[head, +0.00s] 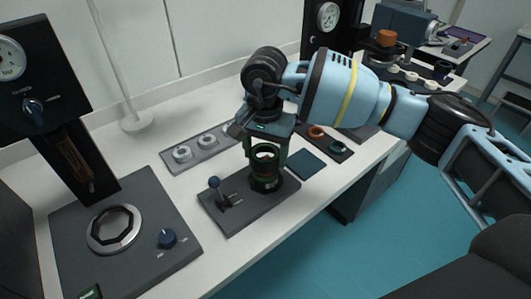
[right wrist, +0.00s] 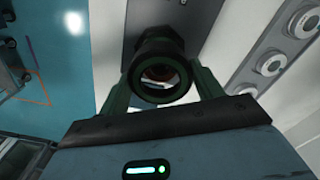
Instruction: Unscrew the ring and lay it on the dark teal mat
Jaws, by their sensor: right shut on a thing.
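My right gripper (head: 266,166) points down over a grey fixture plate (head: 236,211). Its green fingers are shut on a dark ring, which shows between them in the right wrist view (right wrist: 164,53). The ring is at the top of a dark upright mount on the plate. I cannot tell whether it is still threaded on, since the fingers partly cover the joint. The dark teal mat (head: 306,164) lies flat and bare on the white table, just right of the plate. My left gripper is not in view.
A grey tray with pale rings (head: 183,154) lies behind. A dark tray holds an orange ring (head: 316,132) and a green ring (head: 337,146). A gauge stand (head: 72,150) is at left.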

